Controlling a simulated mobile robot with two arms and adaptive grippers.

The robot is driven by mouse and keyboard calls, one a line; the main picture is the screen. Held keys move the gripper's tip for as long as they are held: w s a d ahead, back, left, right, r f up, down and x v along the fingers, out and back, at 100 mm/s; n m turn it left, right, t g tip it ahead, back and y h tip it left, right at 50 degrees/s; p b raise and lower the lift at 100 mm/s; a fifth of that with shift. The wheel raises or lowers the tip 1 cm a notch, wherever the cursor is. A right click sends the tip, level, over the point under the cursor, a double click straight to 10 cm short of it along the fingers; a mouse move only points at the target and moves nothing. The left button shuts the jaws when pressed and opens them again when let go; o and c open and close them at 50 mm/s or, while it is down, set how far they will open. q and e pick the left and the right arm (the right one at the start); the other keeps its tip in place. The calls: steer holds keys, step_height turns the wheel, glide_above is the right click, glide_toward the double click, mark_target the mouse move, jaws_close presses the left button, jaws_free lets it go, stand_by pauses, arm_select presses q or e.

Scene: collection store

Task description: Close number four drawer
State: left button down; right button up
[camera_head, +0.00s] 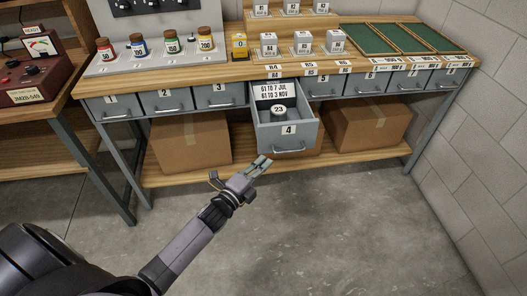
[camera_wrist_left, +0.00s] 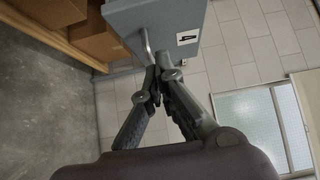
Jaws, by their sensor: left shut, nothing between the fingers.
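The number four drawer (camera_head: 289,137) is grey and stands pulled out from the workbench (camera_head: 235,74) in the head view. A white item marked 23 (camera_head: 278,110) and a label card lie inside it. Its front has a bar handle and a 4 label; this front also shows in the left wrist view (camera_wrist_left: 165,17). My left gripper (camera_head: 262,165) is shut and empty, just below and left of the drawer front. In the left wrist view its fingertips (camera_wrist_left: 160,60) are close to the handle; I cannot tell whether they touch it. My right gripper is not in view.
The other numbered drawers, such as drawer three (camera_head: 219,95) and drawer five (camera_head: 324,84), are shut. Cardboard boxes (camera_head: 190,140) stand on the lower shelf. Jars (camera_head: 172,42) and green trays (camera_head: 402,39) stand on the bench top. The floor (camera_head: 340,220) in front is clear.

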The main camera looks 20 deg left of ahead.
arm_select(q)
steer(key=shift+w+a, duration=0.3)
steer(key=shift+w, duration=0.55)
steer(key=shift+w+a, duration=0.35)
steer(key=shift+w, duration=0.45)
steer(key=shift+w+a, duration=0.3)
steer(key=shift+w, duration=0.55)
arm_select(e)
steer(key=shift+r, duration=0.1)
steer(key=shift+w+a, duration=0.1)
